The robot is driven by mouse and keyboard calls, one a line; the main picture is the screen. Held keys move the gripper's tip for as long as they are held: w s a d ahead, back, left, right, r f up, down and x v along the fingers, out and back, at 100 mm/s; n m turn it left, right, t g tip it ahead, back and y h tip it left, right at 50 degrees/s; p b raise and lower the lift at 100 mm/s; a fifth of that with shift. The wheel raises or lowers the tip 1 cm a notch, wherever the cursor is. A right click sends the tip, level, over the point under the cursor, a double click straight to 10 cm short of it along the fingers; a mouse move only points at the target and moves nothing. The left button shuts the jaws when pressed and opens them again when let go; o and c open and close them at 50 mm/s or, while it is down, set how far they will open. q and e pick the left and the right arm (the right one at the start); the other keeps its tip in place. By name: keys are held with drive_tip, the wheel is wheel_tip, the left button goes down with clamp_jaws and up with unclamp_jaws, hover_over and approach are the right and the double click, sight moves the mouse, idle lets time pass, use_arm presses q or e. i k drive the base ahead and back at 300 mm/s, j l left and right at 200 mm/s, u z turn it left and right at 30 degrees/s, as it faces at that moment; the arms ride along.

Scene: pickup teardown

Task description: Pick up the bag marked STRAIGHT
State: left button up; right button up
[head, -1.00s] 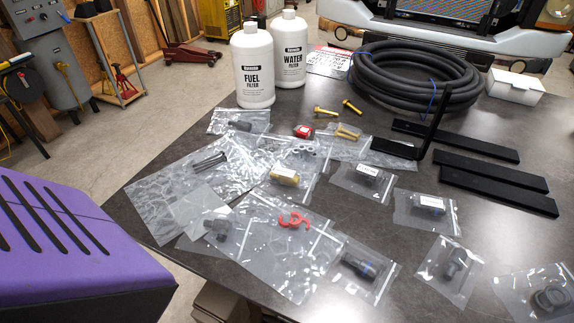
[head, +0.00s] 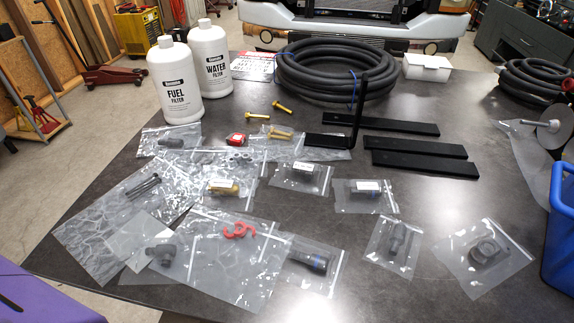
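Several clear zip bags lie flat on the dark table (head: 400,290). Small white labels show on the bag with a brass fitting (head: 222,187), a bag with a dark fitting (head: 304,172) and another dark-fitting bag (head: 366,190). Their print is too small to read, so I cannot tell which is marked STRAIGHT. Neither of my grippers is in view.
White FUEL (head: 178,85) and WATER (head: 211,62) filter bottles stand at back left. A coiled black hose (head: 320,72), black bars (head: 410,160) and an upright black bracket (head: 350,125) lie behind the bags. A blue bin (head: 562,240) is at the right edge.

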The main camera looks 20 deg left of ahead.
sight(372, 196)
drive_tip(key=l+z, duration=0.35)
drive_tip(key=z, duration=0.15)
drive_tip(key=l+z, duration=0.35)
drive_tip(key=z, duration=0.15)
drive_tip(key=i, duration=0.45)
